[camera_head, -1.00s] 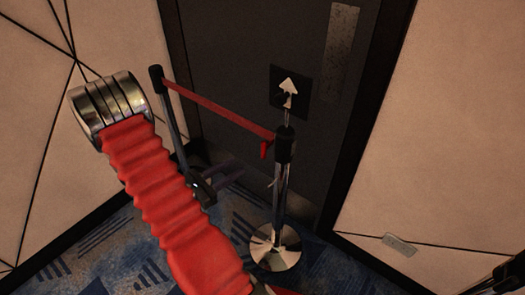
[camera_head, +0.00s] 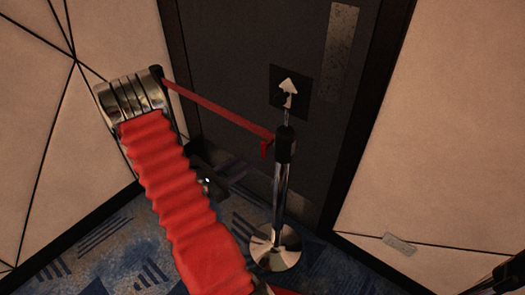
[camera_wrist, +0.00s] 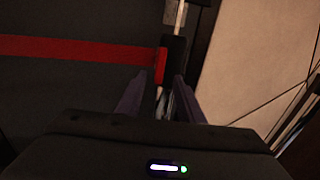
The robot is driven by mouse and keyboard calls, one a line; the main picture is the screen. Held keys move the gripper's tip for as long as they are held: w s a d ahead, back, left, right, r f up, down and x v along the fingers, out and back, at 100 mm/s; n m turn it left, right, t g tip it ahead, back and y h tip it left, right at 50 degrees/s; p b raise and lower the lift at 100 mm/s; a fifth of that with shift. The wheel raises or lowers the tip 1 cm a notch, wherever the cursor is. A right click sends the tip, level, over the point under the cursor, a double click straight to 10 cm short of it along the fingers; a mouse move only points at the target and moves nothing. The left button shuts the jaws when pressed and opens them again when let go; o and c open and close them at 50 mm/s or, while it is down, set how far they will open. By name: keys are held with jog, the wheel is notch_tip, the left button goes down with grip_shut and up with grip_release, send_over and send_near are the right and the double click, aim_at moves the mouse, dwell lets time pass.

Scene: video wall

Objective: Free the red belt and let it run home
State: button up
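The red belt (camera_head: 215,106) is stretched from the left post (camera_head: 156,71) to the head of the right chrome post (camera_head: 283,145), in front of a dark door. Its red end piece (camera_head: 265,149) hangs at the right post's head; it also shows in the wrist view (camera_wrist: 160,66). My gripper (camera_head: 240,172) is below the belt and left of the right post, partly hidden by my red-sleeved arm. In the wrist view my gripper (camera_wrist: 156,92) is open, its two dark fingers apart, with the end piece ahead, roughly in line with the gap. I see no contact.
A black sign with a white arrow (camera_head: 290,91) stands on the right post. The post's round base (camera_head: 275,248) rests on blue patterned carpet. Pale wall panels (camera_head: 440,130) flank the dark door (camera_head: 245,50). A dark object (camera_head: 505,275) shows at the lower right.

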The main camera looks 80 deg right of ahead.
aim_at(263, 158)
jog(key=x, duration=1)
jog(key=shift+d, duration=0.1)
jog(key=shift+c, duration=0.7)
grip_shut()
